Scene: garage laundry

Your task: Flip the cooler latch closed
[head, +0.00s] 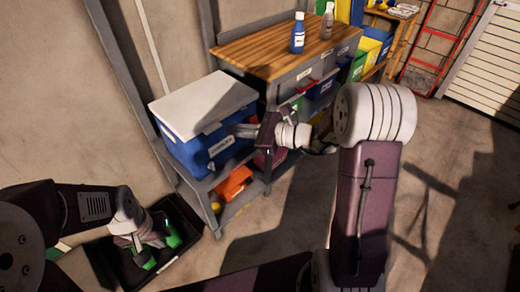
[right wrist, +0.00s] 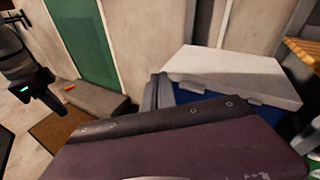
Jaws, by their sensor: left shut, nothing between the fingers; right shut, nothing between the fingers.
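The cooler (head: 190,152) is blue with a white lid (head: 203,103) and stands on a grey shelf in the head view. The lid is down. A small pale latch (head: 211,128) shows at the lid's front edge; I cannot tell whether it is flipped up or down. My right gripper (head: 236,130) is shut and empty, at the cooler's front right side; contact is unclear. In the right wrist view the lid (right wrist: 235,72) shows beyond my own wrist body, which hides much of the cooler's front. My left gripper (head: 145,248) is shut and empty, low at the left.
A wooden-topped workbench (head: 275,52) with a blue bottle (head: 297,33) and a grey bottle (head: 327,21) stands right of the cooler. An orange item (head: 234,182) lies on the shelf below. A black bin (head: 185,218) is near my left gripper. Floor is open at right.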

